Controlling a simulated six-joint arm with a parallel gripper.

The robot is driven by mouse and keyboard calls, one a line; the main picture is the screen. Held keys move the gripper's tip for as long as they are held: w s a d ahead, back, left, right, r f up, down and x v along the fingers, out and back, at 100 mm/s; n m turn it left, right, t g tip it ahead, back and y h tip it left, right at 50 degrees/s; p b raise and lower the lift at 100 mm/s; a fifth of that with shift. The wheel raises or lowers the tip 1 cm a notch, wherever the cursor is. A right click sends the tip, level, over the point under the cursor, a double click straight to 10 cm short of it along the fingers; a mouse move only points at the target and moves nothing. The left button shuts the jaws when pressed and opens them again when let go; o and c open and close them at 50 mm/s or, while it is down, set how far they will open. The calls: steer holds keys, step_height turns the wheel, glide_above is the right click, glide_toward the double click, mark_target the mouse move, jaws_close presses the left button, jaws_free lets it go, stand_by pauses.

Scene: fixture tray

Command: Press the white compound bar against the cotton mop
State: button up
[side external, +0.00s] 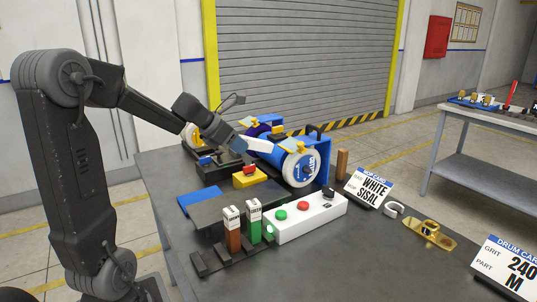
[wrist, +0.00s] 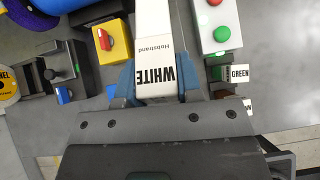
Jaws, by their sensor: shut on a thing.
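My gripper (side external: 241,146) is shut on the white compound bar (side external: 260,146). In the wrist view the bar (wrist: 154,45) lies between my blue fingertips (wrist: 157,84), its "WHITE" label facing the camera, and it runs out of the top of the frame. In the side view the bar points right toward a white round wheel (side external: 300,168) on the blue machine, which looks like the cotton mop; its blue lettering is too small to read. The bar's far end is close to the wheel's upper left; I cannot tell whether they touch. A purple wheel (side external: 257,130) sits behind.
A yellow switch box (side external: 246,180) and a white button box (side external: 305,217) stand in front. Brown and green bars (side external: 254,220) stand in a rack. A card (side external: 370,188) reads "WHITE SISAL".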

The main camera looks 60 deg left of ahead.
steer(key=s+d+f+m+g, duration=0.1)
steer(key=s+d+m+g, duration=0.3)
steer(key=d+m, duration=0.25)
steer(key=s+d+f+m+g, duration=0.1)
steer(key=s+d+m+g, duration=0.4)
steer(key=d, duration=0.3)
steer(key=s+a+m+y, duration=0.2)
steer(key=s+m+y, duration=0.3)
steer(key=s, duration=0.1)
steer(key=shift+a+r+m, duration=0.15)
steer(key=shift+r+m, duration=0.2)
steer(key=shift+r, duration=0.05)
